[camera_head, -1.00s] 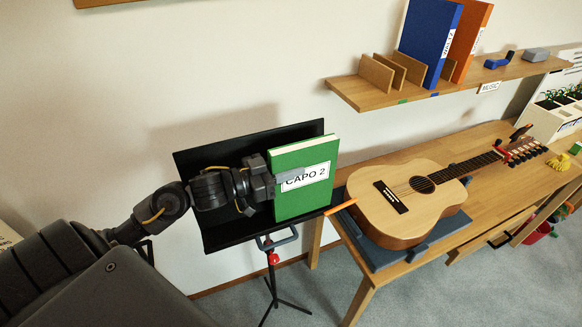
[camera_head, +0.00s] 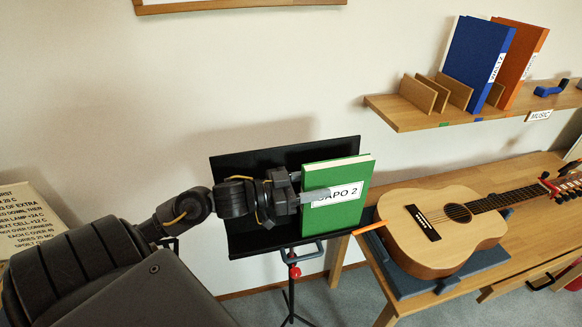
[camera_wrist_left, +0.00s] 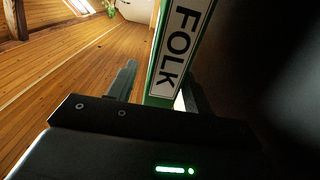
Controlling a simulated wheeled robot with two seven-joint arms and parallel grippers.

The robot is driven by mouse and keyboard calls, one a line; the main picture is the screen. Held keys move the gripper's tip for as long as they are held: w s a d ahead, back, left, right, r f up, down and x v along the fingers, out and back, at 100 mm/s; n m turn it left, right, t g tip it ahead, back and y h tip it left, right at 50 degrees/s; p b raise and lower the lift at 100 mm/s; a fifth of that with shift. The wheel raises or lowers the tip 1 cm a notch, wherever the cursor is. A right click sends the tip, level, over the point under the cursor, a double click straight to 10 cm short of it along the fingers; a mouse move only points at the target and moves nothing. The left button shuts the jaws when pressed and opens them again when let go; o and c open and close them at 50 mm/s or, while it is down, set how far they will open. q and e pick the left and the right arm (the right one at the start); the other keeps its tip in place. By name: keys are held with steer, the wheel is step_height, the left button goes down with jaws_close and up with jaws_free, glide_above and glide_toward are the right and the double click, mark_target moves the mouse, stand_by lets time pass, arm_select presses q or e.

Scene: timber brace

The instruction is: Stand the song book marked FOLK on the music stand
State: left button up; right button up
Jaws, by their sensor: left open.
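The green song book (camera_head: 336,218) stands upright on the black music stand (camera_head: 262,158), leaning against its desk toward the right end. Its cover label reads CAPO 2, partly covered by a finger. In the left wrist view its spine (camera_wrist_left: 177,45) reads FOLK. My left gripper (camera_head: 316,194) is open at the book's left edge, with one grey finger across the front of the cover. In the left wrist view the open fingers (camera_wrist_left: 160,88) lie on either side of the spine. My right gripper is not in view.
A guitar (camera_head: 470,225) lies on the wooden table (camera_head: 535,175) right of the stand. Above it, a wall shelf (camera_head: 420,118) holds a blue book (camera_head: 475,60), an orange book (camera_head: 522,58) and wooden dividers (camera_head: 425,88). An orange strip (camera_head: 370,228) lies near the guitar.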

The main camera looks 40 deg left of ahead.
arm_select(q)
steer(key=b+v, duration=0.1)
steer(key=v, duration=0.7)
steer(key=shift+s+a+b, duration=0.2)
steer(key=shift+s+b, duration=0.1)
steer(key=shift+s, duration=0.1)
steer(key=shift+d, duration=0.1)
